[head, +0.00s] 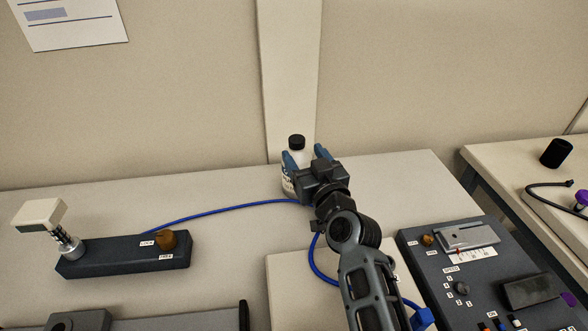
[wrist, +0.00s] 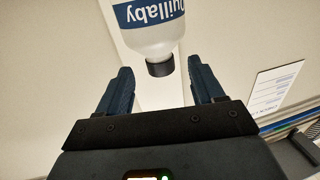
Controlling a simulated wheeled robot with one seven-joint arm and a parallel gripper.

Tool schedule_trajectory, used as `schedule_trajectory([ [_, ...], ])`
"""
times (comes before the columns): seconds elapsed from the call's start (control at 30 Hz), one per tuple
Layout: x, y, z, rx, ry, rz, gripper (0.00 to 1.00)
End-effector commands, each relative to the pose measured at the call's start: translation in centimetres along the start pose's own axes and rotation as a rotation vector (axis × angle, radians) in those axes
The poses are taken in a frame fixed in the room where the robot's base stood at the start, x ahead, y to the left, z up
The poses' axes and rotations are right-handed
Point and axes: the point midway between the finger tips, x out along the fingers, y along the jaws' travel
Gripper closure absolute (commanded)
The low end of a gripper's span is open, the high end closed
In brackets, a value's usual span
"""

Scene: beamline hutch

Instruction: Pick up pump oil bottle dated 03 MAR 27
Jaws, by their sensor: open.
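A white bottle (head: 297,156) with a black cap stands at the back of the bench, near the wall. Its lower part is partly hidden by my gripper (head: 307,158). In the wrist view the bottle (wrist: 154,41) appears upside down, with a blue label band reading "Quillaby"; no date can be read. My gripper (wrist: 163,82) is open, its two blue fingers apart. In the wrist view the black cap shows between the fingertips and the body beyond them. The fingers are not closed on the bottle, and I cannot tell whether either touches it.
A blue cable (head: 225,208) runs along the bench behind my arm. A dark block with a brown knob (head: 165,240) lies at left. A control panel (head: 415,258) is at right. A second bench with a black cup (head: 556,153) stands beyond a gap.

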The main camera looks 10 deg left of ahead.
Motion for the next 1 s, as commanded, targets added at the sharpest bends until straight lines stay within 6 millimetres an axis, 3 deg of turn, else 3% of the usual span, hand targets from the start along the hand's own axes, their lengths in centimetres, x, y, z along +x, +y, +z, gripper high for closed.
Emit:
schedule_trajectory([
  [0.4, 4.9, 0.0, 0.4, 0.001, 0.001, 0.002, 0.33],
  [0.7, 5.3, 0.0, 0.3, 0.000, 0.001, 0.002, 0.33],
  [1.0, 5.3, 0.0, 0.3, 0.000, 0.001, 0.002, 0.59],
])
